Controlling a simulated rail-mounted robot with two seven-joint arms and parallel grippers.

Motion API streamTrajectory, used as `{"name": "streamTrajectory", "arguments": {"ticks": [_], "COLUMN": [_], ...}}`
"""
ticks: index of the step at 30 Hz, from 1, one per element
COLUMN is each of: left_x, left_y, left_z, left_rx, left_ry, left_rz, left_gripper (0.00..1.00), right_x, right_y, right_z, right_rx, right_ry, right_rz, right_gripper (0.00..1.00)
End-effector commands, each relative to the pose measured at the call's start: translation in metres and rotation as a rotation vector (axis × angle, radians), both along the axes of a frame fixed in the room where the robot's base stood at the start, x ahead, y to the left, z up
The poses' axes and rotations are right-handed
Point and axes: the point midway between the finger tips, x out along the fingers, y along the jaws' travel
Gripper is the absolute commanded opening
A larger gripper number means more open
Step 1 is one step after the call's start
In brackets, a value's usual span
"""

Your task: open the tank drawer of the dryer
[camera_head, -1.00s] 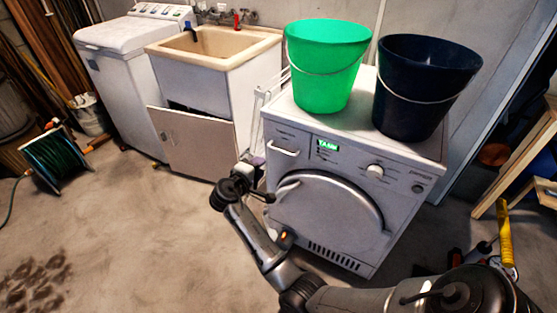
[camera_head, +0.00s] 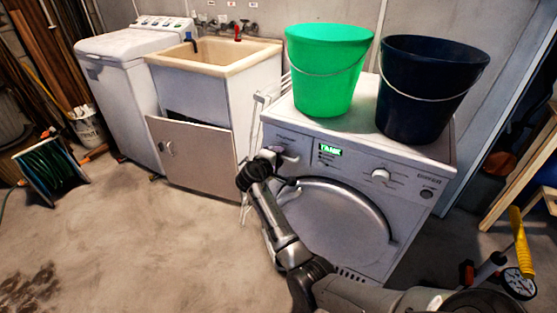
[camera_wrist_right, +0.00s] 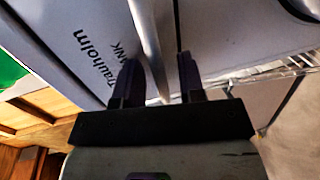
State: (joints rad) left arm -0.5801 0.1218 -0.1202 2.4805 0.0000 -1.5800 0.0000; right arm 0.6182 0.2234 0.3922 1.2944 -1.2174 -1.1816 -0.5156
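The white dryer (camera_head: 335,222) stands at centre right. Its tank drawer (camera_head: 291,141) is at the upper left of the front and looks shut. My right gripper (camera_head: 272,153) is at this drawer and hides most of its handle in the head view. In the right wrist view, the drawer front with its printed label (camera_wrist_right: 90,72) fills the upper left. The light handle bar (camera_wrist_right: 149,42) runs between the two dark fingers of my right gripper (camera_wrist_right: 160,78). The fingers stand apart, with the bar nearer the left one. My left gripper is out of view.
A green bucket (camera_head: 324,78) and a dark blue bucket (camera_head: 420,95) stand on the dryer. A white rack (camera_head: 262,104) is left of it, beside a sink cabinet (camera_head: 195,150). The floor (camera_head: 150,235) at front left is clear.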

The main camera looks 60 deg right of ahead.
Motion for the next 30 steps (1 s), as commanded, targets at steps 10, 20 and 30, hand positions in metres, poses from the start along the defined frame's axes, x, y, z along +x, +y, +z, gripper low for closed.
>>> {"name": "streamTrajectory", "arguments": {"ticks": [10, 20, 30], "left_x": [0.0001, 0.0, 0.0], "left_y": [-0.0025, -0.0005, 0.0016], "left_z": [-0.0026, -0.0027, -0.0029], "left_rx": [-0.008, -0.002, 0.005], "left_ry": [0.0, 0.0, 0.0], "left_rz": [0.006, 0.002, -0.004], "left_gripper": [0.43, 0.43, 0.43], "right_x": [0.0003, 0.0003, 0.0003], "right_y": [-0.0056, -0.0053, -0.0053], "right_z": [-0.0008, -0.0009, -0.0011], "right_rx": [0.001, 0.001, 0.001], "right_ry": [-0.001, -0.001, -0.001], "right_rz": [0.0, 0.0, 0.0], "right_gripper": [0.36, 0.13, 0.0]}}
